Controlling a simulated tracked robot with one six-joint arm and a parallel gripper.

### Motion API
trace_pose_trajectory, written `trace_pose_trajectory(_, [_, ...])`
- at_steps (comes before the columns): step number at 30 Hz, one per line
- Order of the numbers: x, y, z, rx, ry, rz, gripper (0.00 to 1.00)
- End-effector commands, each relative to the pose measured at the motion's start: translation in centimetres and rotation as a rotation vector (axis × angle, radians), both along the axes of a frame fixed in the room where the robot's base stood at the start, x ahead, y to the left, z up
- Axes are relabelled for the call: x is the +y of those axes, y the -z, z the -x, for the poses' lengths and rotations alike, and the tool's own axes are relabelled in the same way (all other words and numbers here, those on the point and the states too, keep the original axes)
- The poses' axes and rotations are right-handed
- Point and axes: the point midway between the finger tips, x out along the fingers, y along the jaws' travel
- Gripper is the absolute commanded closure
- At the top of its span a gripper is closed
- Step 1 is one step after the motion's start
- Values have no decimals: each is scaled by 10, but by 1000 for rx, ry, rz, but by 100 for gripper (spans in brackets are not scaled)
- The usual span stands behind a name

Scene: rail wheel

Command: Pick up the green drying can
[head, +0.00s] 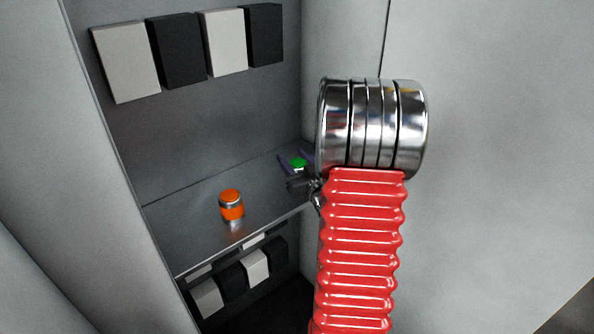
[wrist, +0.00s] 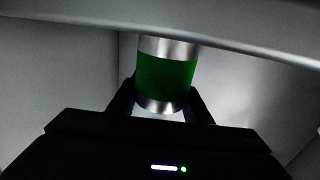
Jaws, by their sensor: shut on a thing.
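The green drying can (wrist: 165,74) has a green band between silver metal ends. In the wrist view it stands between the two dark fingers of my gripper (wrist: 160,104), which is shut on it. In the head view only a small green part of the can (head: 299,163) shows between the fingers of my gripper (head: 297,164), over the back right of the shelf. My arm hides much of the gripper there. I cannot tell whether the can touches the shelf.
An orange can (head: 231,205) with metal ends stands on the grey metal shelf (head: 185,222), left of my gripper. White and black panels (head: 224,41) line the back wall above, with more blocks below. The cabinet's right wall (head: 340,45) is close to my gripper.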

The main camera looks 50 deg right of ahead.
Motion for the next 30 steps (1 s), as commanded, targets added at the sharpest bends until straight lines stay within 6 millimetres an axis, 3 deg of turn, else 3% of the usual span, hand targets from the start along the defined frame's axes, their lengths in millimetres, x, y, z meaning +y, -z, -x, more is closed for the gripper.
trace_pose_trajectory(11, [-1,-17,0,-2,0,4,83])
trace_pose_trajectory(24, [-1,-81,1,-4,2,4,83])
trace_pose_trajectory(30, [-1,-98,1,-1,2,2,83])
